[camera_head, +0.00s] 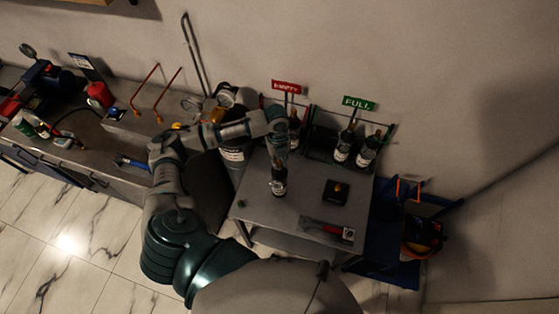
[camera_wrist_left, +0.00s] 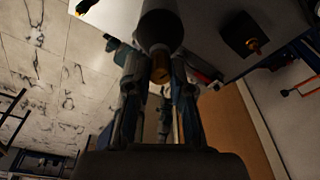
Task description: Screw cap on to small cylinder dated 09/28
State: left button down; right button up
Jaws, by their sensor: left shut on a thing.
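A small dark cylinder (camera_head: 278,184) with a pale label stands on the grey table (camera_head: 300,208). Its label is too small to read a date. My left gripper (camera_head: 279,158) is above it, pointing down at its top. In the left wrist view the dark cylinder body (camera_wrist_left: 160,28) ends in a brass-coloured top (camera_wrist_left: 161,68), which sits between the fingers of my left gripper (camera_wrist_left: 158,75). The gripper is shut on this top; I cannot tell whether it is a separate cap or the neck. My right gripper is not in view.
A black block (camera_head: 335,192) with an orange-brass piece lies right of the cylinder. A flat tray (camera_head: 327,231) is at the front edge. Dark bottles stand behind under a red sign (camera_head: 287,87) and a green FULL sign (camera_head: 358,103). A blue cart (camera_head: 385,245) stands right.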

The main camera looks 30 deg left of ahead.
pick_arm(q)
jog(key=shift+s+f, duration=0.1)
jog(key=shift+f, duration=0.05)
jog(key=m, duration=0.3)
jog(key=shift+m+g+y, duration=0.3)
jog(key=shift+m, duration=0.8)
jog(key=shift+m, duration=1.3)
jog(key=c, duration=1.2)
grip_release()
jog(key=shift+o, duration=0.2)
jog(key=o, duration=0.5)
